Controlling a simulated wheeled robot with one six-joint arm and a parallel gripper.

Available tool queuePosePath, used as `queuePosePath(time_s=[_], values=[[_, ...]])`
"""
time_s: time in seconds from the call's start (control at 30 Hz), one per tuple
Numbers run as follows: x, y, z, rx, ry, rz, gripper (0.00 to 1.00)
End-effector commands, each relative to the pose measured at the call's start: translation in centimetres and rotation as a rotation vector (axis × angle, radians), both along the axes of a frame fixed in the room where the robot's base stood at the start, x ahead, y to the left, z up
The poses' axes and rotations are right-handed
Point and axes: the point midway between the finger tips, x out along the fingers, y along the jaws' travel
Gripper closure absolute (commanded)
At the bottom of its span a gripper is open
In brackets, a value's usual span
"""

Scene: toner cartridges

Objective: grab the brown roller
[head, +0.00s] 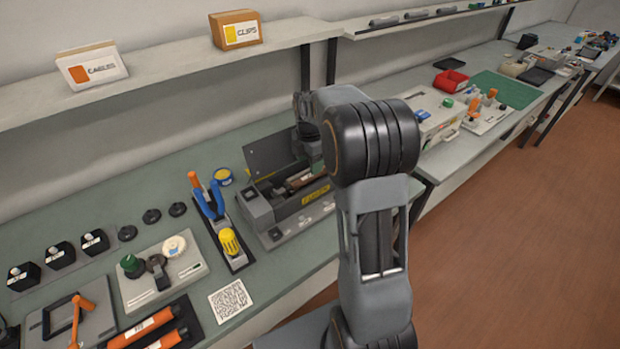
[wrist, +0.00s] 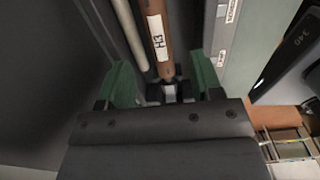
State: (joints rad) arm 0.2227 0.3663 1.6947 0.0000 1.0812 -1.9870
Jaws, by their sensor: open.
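The brown roller (wrist: 151,14) with a white label reading "H3" lies lengthwise in the wrist view, beside a thinner cream roller (wrist: 127,30) on its left. A brownish length of it also shows inside the open grey machine (head: 258,206) in the head view. My gripper (wrist: 163,80) is open, with one green fingertip on each side of the near end of the brown roller. The gap between the fingertips holds nothing gripped. Whether either finger touches the roller cannot be told. In the head view my arm hides the fingertips.
The machine's raised lid (head: 268,155) stands behind its bay. A rack with blue and yellow-handled tools (head: 228,241) stands left of the machine. A shelf (head: 170,65) with two labelled boxes runs above the bench.

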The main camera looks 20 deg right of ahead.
Motion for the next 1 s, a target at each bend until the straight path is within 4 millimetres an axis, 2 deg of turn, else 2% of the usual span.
queuePosePath(time_s=[0.27, 0.5, 0.6, 0.93, 1.0], values=[[0.0, 0.0, -1.7, 0.001, 0.002, -0.001, 0.40], [0.1, -0.1, -4.9, 0.001, 0.003, -0.001, 0.40], [0.1, -0.1, -5.7, 0.001, 0.001, -0.001, 0.40], [0.2, -0.1, -6.2, 0.000, -0.002, -0.001, 0.40], [0.2, -0.1, -6.2, 0.000, -0.002, -0.001, 0.47]])
